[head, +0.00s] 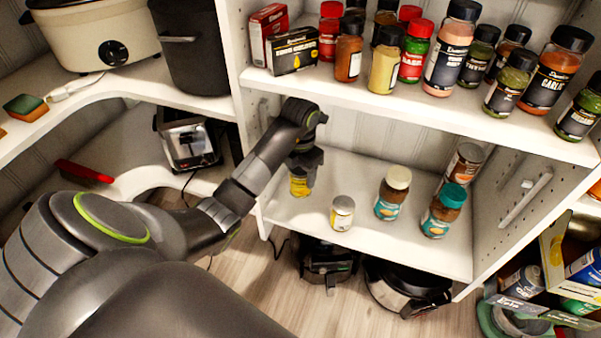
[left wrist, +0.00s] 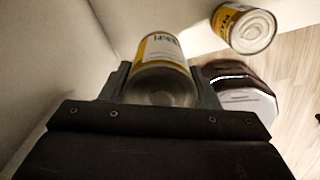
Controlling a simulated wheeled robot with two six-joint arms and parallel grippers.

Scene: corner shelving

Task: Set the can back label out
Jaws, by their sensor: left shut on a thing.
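A small yellow can (head: 299,186) is at the left of the lower shelf (head: 320,180), gripped from above by my left gripper (head: 303,167). In the left wrist view, the can (left wrist: 162,48) sits between the two fingers of my left gripper (left wrist: 160,88), its metal end towards the camera. A white panel with small print shows on its yellow side there. I cannot tell whether the can touches the shelf. A second can (head: 342,213), pale and yellow, stands apart to its right near the front edge; it also shows in the left wrist view (left wrist: 246,28). My right gripper is out of view.
Two jars, one white-lidded (head: 393,193) and one teal-lidded (head: 444,211), stand further right on the lower shelf. A brown-labelled container (head: 464,163) is behind them. The upper shelf (head: 400,100) with spice jars overhangs. Dark appliances (head: 325,262) stand on the floor below.

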